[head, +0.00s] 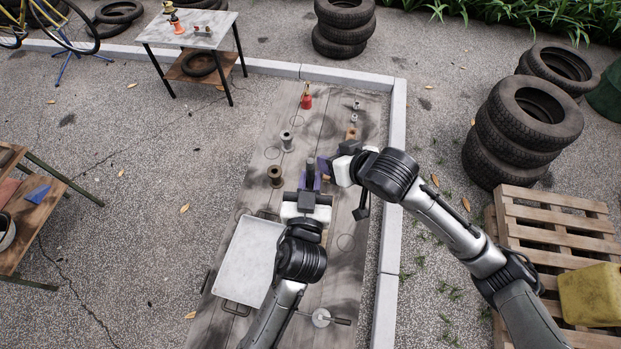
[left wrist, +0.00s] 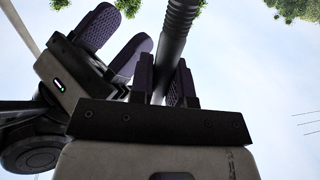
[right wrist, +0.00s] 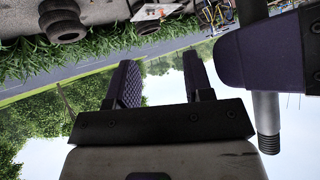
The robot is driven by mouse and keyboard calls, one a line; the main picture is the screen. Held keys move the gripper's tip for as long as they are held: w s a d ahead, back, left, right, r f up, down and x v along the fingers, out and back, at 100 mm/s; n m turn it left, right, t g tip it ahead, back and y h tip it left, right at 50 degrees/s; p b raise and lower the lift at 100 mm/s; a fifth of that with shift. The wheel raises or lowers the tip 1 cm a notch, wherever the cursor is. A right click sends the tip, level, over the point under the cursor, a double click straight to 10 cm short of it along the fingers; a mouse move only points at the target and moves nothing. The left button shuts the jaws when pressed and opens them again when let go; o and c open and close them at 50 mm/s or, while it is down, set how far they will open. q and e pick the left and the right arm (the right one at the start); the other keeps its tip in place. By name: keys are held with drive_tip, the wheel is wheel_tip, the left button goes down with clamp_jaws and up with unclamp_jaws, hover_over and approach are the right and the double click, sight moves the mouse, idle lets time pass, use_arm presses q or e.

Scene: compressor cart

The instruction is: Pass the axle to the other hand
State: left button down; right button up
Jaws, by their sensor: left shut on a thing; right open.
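The axle is a dark steel rod. It shows in the left wrist view (left wrist: 180,28) as a thick rod rising between the purple fingers. My left gripper (head: 310,177) is shut on it above the planked surface. In the right wrist view the axle's lighter threaded end (right wrist: 266,130) sticks out below a left gripper finger, to the right of my right fingers. My right gripper (head: 326,168) is open and empty, close beside the left one, and its fingers are apart from the axle. In the head view the axle is mostly hidden by the grippers.
The grey planked surface (head: 262,160) holds a pale tray (head: 248,262), metal spools (head: 275,174), a red-based item (head: 306,99) and small parts near the right edge. Stacked tyres (head: 520,130) and a wooden pallet (head: 545,225) stand to the right.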

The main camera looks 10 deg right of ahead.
drive_tip(key=s+d+f+m+h, duration=0.15)
drive_tip(key=s+d+f, duration=0.25)
drive_tip(key=s+f, duration=0.9)
drive_tip(key=s+d+f+g+h, duration=0.2)
drive_tip(key=s+d, duration=0.1)
drive_tip(key=s, duration=0.6)
drive_tip(key=s+d+f+g+h, duration=0.2)
drive_tip(key=s+d+f+g, duration=0.1)
drive_tip(key=s, duration=0.7)
drive_tip(key=shift+d+f, duration=0.3)
drive_tip(key=shift+d, duration=0.35)
drive_tip(key=shift+m, duration=0.25)
